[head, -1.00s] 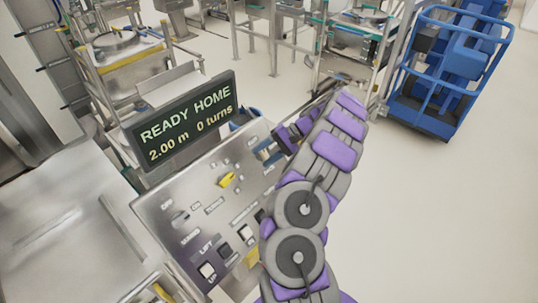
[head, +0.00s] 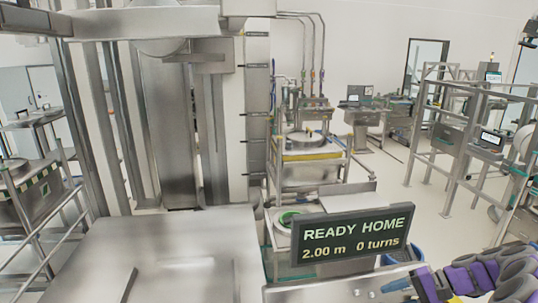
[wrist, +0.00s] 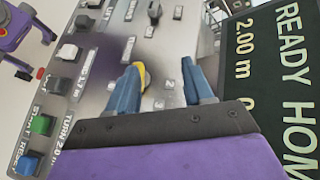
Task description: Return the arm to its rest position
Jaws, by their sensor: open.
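My gripper (wrist: 160,78) has two blue fingers that stand apart with nothing between them. In the wrist view it is over a metal control panel (wrist: 103,85). A yellow knob (wrist: 143,72) on the panel shows partly behind the left finger; I cannot tell whether they touch. In the head view my purple and grey arm reaches in at the lower right corner, with its end near the panel (head: 335,291). A dark display (head: 352,236) above the panel reads "READY HOME 2.00 m 0 turns". It also shows in the wrist view (wrist: 270,75).
The panel carries a green button (wrist: 41,125), a blue button (wrist: 27,163) and several switches. A tall steel column (head: 165,130) stands left, behind a steel surface (head: 165,255). Metal frames (head: 470,130) stand at the back right. The floor (head: 400,190) between is clear.

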